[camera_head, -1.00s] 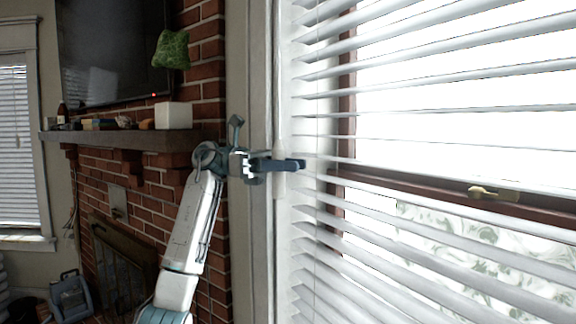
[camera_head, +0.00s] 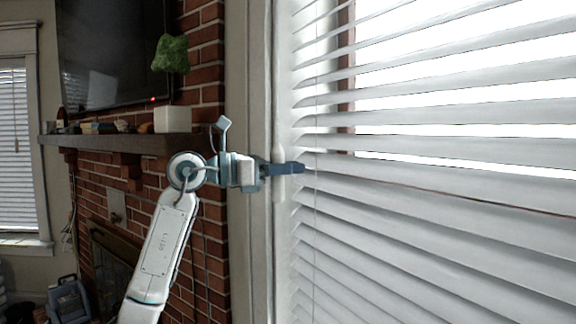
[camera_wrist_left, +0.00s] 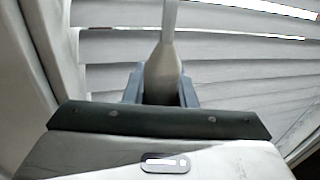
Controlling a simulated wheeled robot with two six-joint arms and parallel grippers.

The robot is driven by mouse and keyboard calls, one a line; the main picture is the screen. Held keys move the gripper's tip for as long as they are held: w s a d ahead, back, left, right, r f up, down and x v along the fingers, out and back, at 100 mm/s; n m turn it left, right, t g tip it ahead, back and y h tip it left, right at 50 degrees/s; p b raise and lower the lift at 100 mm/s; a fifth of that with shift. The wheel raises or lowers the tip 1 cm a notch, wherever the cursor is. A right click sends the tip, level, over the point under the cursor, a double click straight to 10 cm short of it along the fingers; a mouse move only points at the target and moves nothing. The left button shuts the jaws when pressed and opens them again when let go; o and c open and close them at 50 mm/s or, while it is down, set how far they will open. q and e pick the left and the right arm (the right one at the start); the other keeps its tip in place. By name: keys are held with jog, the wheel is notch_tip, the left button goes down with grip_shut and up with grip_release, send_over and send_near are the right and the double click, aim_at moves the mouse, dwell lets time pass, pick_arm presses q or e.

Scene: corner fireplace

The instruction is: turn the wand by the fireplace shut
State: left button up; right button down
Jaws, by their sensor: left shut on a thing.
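The wand (camera_head: 279,190) hangs upright at the left edge of the white blinds (camera_head: 420,190), beside the window frame. My left gripper (camera_head: 290,168) is shut on the wand, and its fingers lie across it. In the left wrist view the wand's thick handle (camera_wrist_left: 163,70) stands between the two fingers of the gripper (camera_wrist_left: 160,88), with its thin upper rod above. The slats are tilted, with narrow gaps low down and wider bright gaps at the top. My right gripper is in neither view.
A brick fireplace (camera_head: 150,215) with a dark mantel (camera_head: 110,142) stands left of the window. A dark screen (camera_head: 105,55) hangs above.

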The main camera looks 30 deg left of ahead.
pick_arm(q)
jog(key=shift+w+a+r+n+t+y+p, duration=0.15)
jog(key=shift+n+t+y+p, duration=0.55)
jog(key=shift+n+y, duration=0.95)
jog(key=shift+a+f+n+t+y+p, duration=0.1)
jog(key=shift+a+n+t+y+p, duration=0.2)
jog(key=shift+n+t+y+p, duration=1.25)
jog(key=shift+w+a+r+n+t+y+b, duration=0.2)
jog(key=shift+n+y, duration=0.7)
jog(key=shift+y, duration=1.7)
jog(key=shift+s+f+y, duration=0.1)
jog(key=shift+f+y, duration=0.05)
jog(key=shift+y, duration=0.25)
jog(key=o, duration=1)
